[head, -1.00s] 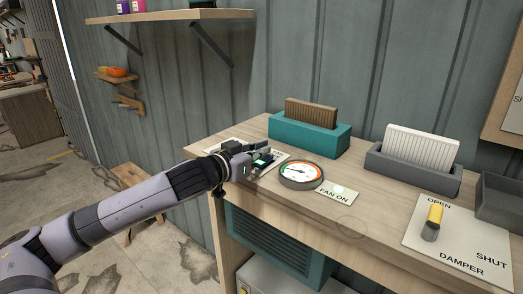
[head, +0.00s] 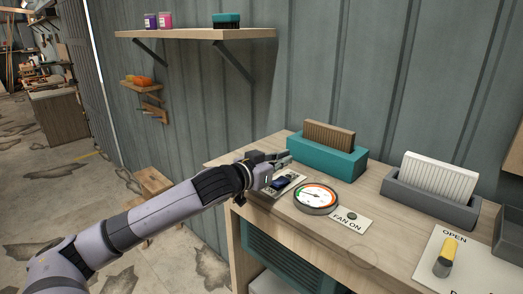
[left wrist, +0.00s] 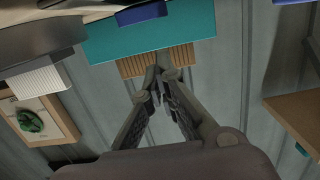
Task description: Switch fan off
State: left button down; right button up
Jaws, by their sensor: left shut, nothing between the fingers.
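The fan switch (head: 281,183) is a small dark rocker on a pale plate at the left part of the bench, partly hidden by my left gripper. The "FAN ON" lamp (head: 352,216) is dark. A round gauge (head: 316,198) with a coloured dial lies between switch and lamp. My left gripper (head: 284,158) is just above and behind the switch, apart from it as far as I can tell. In the left wrist view its fingers (left wrist: 164,76) meet at the tips, empty, in front of the teal holder. My right gripper is not in view.
Behind the switch stands a teal holder (head: 355,161) with a brown filter (head: 330,136). A grey holder (head: 430,204) with a white filter and a damper plate with a yellow-topped lever (head: 445,255) are to the right. A shelf (head: 195,34) hangs above.

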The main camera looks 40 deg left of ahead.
pick_arm(q)
jog(key=shift+s+r+b, duration=0.1)
jog(key=shift+s+b, duration=0.2)
jog(key=shift+b, duration=0.4)
jog(key=s, duration=0.1)
jog(key=s+r+b, duration=0.1)
jog(key=s, duration=0.1)
jog(key=s+b, duration=0.1)
jog(key=shift+s+a+r, duration=0.25)
jog(key=shift+a+r, duration=0.05)
jog(key=shift+r, duration=0.05)
jog(key=shift+s+a+r+b, duration=0.1)
jog(key=shift+s+r+b, duration=0.2)
jog(key=shift+s, duration=0.4)
jog(key=shift+s+d+r+b, duration=0.1)
jog(key=shift+s+r+b, duration=0.25)
jog(key=shift+s, duration=0.4)
jog(key=shift+s+a+r+b, duration=0.15)
jog(key=shift+s+r, duration=0.25)
jog(key=shift+s, duration=0.3)
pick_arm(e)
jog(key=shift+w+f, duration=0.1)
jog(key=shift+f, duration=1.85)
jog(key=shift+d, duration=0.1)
